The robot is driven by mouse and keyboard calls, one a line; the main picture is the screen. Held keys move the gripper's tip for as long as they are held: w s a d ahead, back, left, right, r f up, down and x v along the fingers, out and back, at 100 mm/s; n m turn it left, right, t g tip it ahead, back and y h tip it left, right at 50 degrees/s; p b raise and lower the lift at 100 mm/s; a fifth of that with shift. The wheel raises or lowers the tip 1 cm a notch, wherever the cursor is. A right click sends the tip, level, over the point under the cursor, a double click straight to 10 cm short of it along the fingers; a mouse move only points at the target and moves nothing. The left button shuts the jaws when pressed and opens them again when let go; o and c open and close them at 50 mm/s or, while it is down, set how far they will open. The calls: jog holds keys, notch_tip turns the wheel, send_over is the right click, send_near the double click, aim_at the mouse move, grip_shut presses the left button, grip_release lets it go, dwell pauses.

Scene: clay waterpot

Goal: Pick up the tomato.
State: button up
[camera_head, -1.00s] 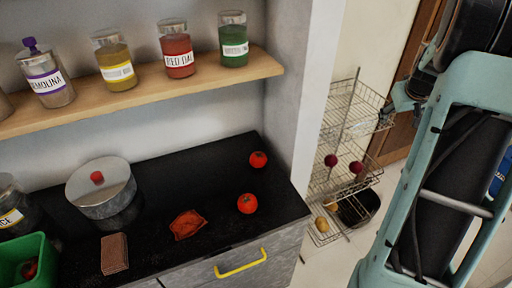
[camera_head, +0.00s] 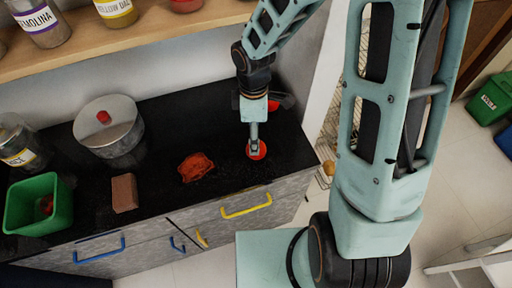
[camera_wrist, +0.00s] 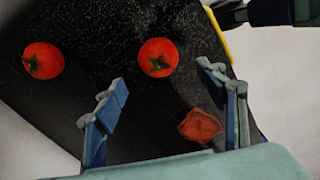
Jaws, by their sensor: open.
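Two red tomatoes with green stems lie on the black counter. In the wrist view, one tomato (camera_wrist: 158,58) lies just beyond the gap between my fingertips, and the other tomato (camera_wrist: 43,60) lies to the left. In the head view, the nearer tomato (camera_head: 257,151) is partly hidden behind my gripper (camera_head: 254,138), and the farther tomato (camera_head: 286,101) is mostly hidden by my arm. In the wrist view my gripper (camera_wrist: 162,80) is open, its blue-grey fingers apart with nothing between them. I cannot tell its exact height above the counter.
A shelf with jars (camera_head: 40,22) runs above. A yellow handle (camera_head: 246,206) is on the counter's front.

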aim_at(262, 148)
jog(key=shift+d+f, duration=0.15)
jog(key=shift+f, duration=1.5)
jog(key=shift+d+f, duration=0.1)
jog(key=shift+f, duration=1.55)
jog(key=shift+c, duration=0.6)
jog(key=c, duration=1.2)
